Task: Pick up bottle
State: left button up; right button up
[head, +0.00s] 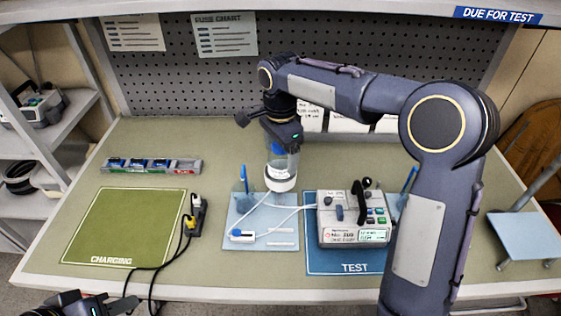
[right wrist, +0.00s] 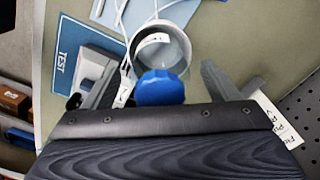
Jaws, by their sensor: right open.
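The bottle (head: 283,160) is clear, with blue at its upper part and a white lower end, near the middle of the table. In the right wrist view its blue top (right wrist: 160,88) lies between my fingers, with a pale round rim beyond it. My right gripper (head: 283,138) hangs over the bottle from above and hides part of its top. In the right wrist view my right gripper (right wrist: 162,85) is open, with visible space on both sides of the blue top. My left gripper (head: 75,302) is at the bottom left, cut off by the picture edge.
A light blue tray (head: 232,212) with tubing lies below the bottle. The pump (head: 352,220) stands on the blue TEST mat (head: 318,262) to the right. The green CHARGING mat (head: 125,228) is bare. A power strip (head: 193,215) with black cables lies beside it.

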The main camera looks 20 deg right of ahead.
jog(key=shift+f, duration=0.2)
jog(key=c, duration=1)
jog(key=shift+r, duration=0.1)
jog(key=shift+c, duration=0.2)
